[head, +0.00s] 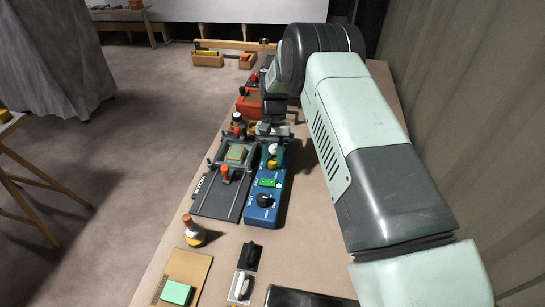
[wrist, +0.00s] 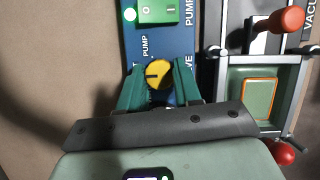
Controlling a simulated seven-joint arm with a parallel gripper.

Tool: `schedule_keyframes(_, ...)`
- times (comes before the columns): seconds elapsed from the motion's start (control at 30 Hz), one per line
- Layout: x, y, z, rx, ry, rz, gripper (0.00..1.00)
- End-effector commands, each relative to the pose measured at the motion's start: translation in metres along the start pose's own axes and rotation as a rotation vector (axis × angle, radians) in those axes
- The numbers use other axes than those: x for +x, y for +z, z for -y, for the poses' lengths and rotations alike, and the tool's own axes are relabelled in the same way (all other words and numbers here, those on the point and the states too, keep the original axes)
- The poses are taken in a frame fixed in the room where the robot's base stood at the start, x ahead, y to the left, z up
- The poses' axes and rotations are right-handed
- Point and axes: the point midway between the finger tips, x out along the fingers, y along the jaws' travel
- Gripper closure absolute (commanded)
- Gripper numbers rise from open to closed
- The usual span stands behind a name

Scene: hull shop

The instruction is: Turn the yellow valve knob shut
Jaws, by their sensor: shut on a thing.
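The yellow valve knob (wrist: 158,73) shows in the wrist view between the two green fingers of my gripper (wrist: 157,80), with a dark line across its face. My gripper is shut on the knob, one finger on each side. The knob sits on the blue pump panel (wrist: 188,40), next to printed words. In the head view, the blue panel (head: 275,190) stands on the table, and my gripper (head: 271,155) is at its far end. The knob is hard to make out there.
A green switch (wrist: 157,11) and a black dial (head: 265,200) are on the panel. Left of it in the head view is a vacuum fixture (head: 214,204) with red-knobbed clamps. Bare table lies to the panel's right.

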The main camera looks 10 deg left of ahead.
Motion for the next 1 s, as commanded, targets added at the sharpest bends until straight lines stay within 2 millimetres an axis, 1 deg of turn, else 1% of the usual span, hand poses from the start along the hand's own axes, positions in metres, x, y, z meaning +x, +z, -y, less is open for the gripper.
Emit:
schedule_keyframes(0.33,0.000,0.000,0.000,-0.002,0.002,0.002,0.97)
schedule_keyframes(0.37,0.000,0.001,0.000,-0.002,0.002,0.002,0.65)
schedule_keyframes(0.5,0.000,0.000,0.000,-0.002,0.001,0.001,0.44)
schedule_keyframes(0.53,0.000,0.000,0.000,-0.002,0.001,0.001,0.42)
schedule_keyframes(0.83,-0.002,0.000,0.000,-0.001,0.001,0.000,0.42)
schedule_keyframes(0.93,-0.011,-0.001,0.000,-0.001,0.000,-0.002,0.42)
schedule_keyframes(1.0,-0.023,-0.001,0.000,-0.001,0.000,-0.004,0.42)
